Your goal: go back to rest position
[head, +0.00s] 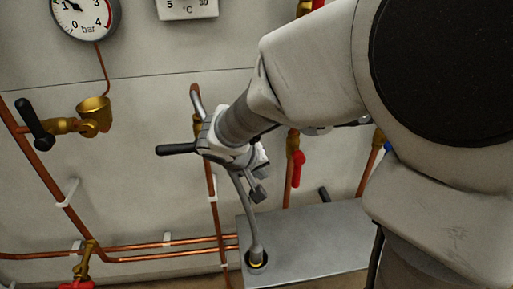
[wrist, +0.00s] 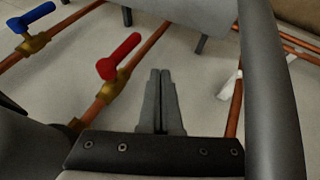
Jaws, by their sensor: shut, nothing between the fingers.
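My gripper (head: 258,193) hangs at the end of my arm near the middle of the head view, pointing down in front of the wall pipes. In the wrist view my gripper (wrist: 160,73) shows its two dark fingers side by side, shut, with nothing between them. A grey curved tube (head: 247,212) runs down beside the gripper into a brass-ringed opening on top of a grey metal box (head: 310,235). The tube also crosses the right side of the wrist view (wrist: 268,90). My arm hides part of the wall behind it.
A red-handled valve (wrist: 120,56) and a blue-handled valve (wrist: 30,17) sit on copper pipes left of the fingers. A black lever (head: 177,149) is close left of my wrist. A brass cup fitting (head: 94,113) and pressure gauge (head: 85,14) are on the left wall.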

